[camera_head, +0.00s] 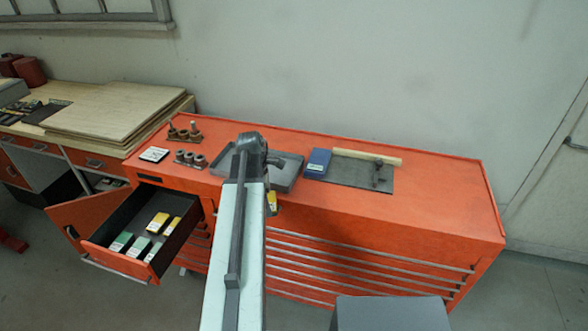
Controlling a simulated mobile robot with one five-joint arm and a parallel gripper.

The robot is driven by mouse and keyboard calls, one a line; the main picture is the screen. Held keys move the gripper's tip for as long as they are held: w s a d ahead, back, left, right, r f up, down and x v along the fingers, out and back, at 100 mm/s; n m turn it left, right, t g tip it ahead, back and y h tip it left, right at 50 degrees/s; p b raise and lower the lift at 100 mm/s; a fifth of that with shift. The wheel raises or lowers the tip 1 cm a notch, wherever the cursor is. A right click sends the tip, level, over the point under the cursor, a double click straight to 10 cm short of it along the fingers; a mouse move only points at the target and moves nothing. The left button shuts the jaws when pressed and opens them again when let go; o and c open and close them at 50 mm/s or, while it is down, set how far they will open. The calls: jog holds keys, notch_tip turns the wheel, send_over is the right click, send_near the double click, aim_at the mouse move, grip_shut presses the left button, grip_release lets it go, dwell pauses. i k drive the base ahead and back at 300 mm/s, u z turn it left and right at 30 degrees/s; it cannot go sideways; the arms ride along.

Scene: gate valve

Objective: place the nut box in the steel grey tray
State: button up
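A small yellow box (272,201) shows just right of my arm, by the front edge of the cabinet top. The arm covers part of it. The labels are too small to tell which box is the nut box. My gripper is mostly hidden behind my arm, near this yellow box, and its fingers cannot be made out. The steel grey tray (287,178) lies on the red cabinet top, behind and right of my arm, which covers its middle. Its visible part looks empty.
An open drawer (102,253) at left holds yellow boxes (157,222) and green boxes (121,242). On the cabinet top, a blue box (318,162) and a dark mat (350,176) with a hammer lie right of the tray. Metal fittings (190,159) stand left. The right end is clear.

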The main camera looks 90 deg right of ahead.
aim_at(278, 173)
jog(key=k, duration=1.15)
